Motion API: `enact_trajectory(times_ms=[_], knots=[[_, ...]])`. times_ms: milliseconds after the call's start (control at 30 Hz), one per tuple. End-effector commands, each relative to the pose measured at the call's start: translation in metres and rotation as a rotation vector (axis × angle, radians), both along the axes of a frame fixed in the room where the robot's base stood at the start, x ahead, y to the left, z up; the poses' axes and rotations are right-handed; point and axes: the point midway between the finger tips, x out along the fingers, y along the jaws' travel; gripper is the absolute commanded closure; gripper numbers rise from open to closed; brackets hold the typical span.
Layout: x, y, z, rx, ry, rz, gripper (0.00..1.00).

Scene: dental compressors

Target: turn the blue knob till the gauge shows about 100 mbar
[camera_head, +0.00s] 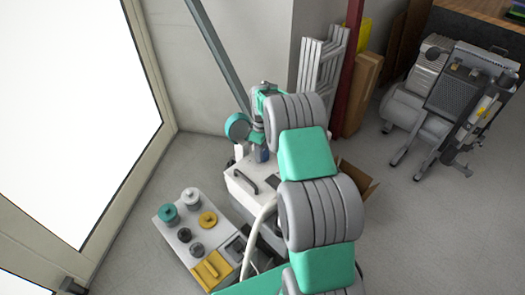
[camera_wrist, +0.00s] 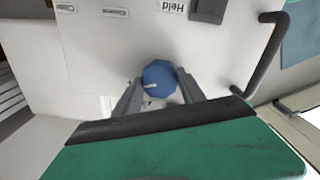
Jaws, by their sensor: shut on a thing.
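The blue knob (camera_wrist: 159,74) is on the white panel of a machine in the wrist view, with a short white mark pointing left in the picture. My gripper (camera_wrist: 159,88) has one grey finger on each side of the knob and is shut on it. In the head view my gripper (camera_head: 262,150) is at the top of the white machine (camera_head: 236,186), where only a small dark blue patch shows. I cannot make out a gauge or its reading in either view.
A dark bar handle (camera_wrist: 264,52) stands beside the knob. Printed labels (camera_wrist: 114,13) and a dark square part (camera_wrist: 208,10) lie along the panel's top edge in the picture. A cart with several round parts (camera_head: 185,240) is at lower left; a cardboard box (camera_head: 358,183) is behind my arm.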

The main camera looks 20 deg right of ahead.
Motion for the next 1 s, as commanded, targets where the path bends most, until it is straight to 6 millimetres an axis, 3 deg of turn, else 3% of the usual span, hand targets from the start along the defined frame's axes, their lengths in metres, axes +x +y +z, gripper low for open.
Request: enact_trajectory(times_ms=[500, 1000], knots=[[0.0014, 0.0001, 0.0012, -0.001, -0.004, 0.428, 0.94], [0.0016, 0.0001, 0.0013, -0.001, -0.004, 0.572, 0.94]])
